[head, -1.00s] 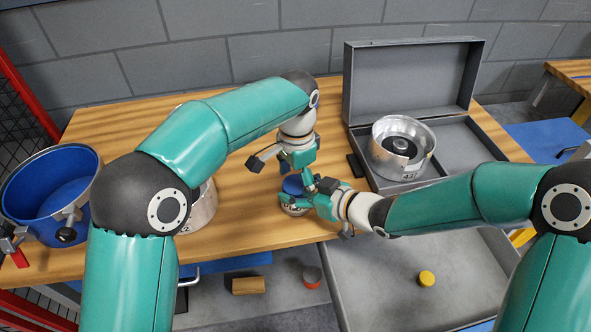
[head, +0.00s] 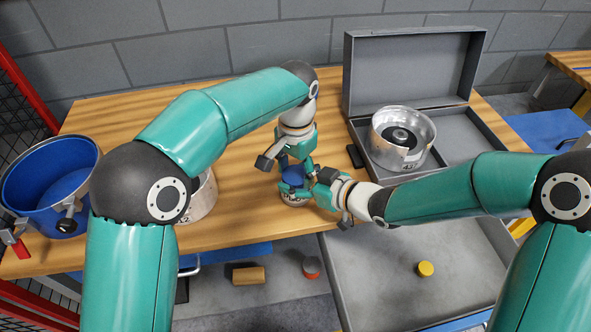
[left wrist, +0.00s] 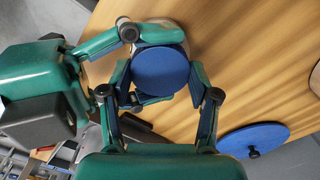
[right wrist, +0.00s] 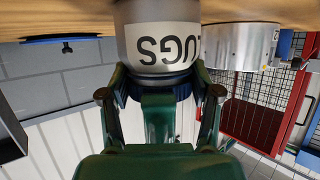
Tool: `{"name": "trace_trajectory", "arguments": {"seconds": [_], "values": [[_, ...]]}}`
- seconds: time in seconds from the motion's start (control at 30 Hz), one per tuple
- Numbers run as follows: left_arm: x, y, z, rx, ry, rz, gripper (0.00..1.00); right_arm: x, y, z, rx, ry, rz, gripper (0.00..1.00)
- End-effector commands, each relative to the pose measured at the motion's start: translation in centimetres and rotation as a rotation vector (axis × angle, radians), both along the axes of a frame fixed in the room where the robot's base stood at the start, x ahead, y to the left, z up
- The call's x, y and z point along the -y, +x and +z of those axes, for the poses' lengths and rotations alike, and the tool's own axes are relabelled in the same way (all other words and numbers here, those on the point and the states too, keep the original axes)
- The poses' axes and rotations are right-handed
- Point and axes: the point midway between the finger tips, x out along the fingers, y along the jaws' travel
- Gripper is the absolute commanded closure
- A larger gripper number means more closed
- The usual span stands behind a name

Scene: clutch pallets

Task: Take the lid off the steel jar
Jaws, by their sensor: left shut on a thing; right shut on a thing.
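The steel jar (head: 292,201) stands upright near the front edge of the wooden table. In the right wrist view the jar (right wrist: 158,45) shows upside down with a "LUGS" label. My right gripper (head: 311,187) is shut on the jar from the right side. The blue lid (head: 293,176) is at the jar's top; in the left wrist view it is a round blue disc (left wrist: 160,69) between my left fingers. My left gripper (head: 294,167) is shut on the lid from above. I cannot tell whether a gap separates lid and jar.
An open grey case (head: 415,75) at the back right holds a steel drum (head: 417,153). A blue-lined pot (head: 45,200) stands at far left. Another steel container (head: 204,197) is partly hidden behind my left arm. A blue disc with a knob (left wrist: 240,141) lies on the table.

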Motion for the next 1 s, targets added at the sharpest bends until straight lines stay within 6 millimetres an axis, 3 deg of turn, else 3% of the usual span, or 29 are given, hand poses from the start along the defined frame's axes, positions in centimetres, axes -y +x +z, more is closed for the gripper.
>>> {"name": "trace_trajectory", "arguments": {"seconds": [0.2, 0.5, 0.53, 0.67, 1.0], "values": [[-0.07, 0.08, 0.01, 0.002, 0.0, 0.267, 0.81, -0.01, -0.13, -0.21, -0.004, -0.003, 0.002, 1.0], [-0.08, 0.11, 0.01, 0.003, 0.0, 0.289, 0.81, -0.02, -0.16, -0.23, -0.004, -0.004, 0.003, 1.0], [-0.08, 0.11, 0.01, 0.003, 0.0, 0.289, 0.36, 0.0, -0.15, -0.23, -0.004, -0.004, 0.003, 1.0], [-0.07, 0.08, 0.01, 0.002, 0.0, 0.288, 0.14, -0.01, -0.16, -0.25, -0.005, -0.005, 0.003, 1.0], [0.03, 0.08, 0.34, 0.003, -0.002, 0.286, 0.14, 0.0, -0.17, -0.29, -0.006, -0.005, 0.003, 1.0]]}}
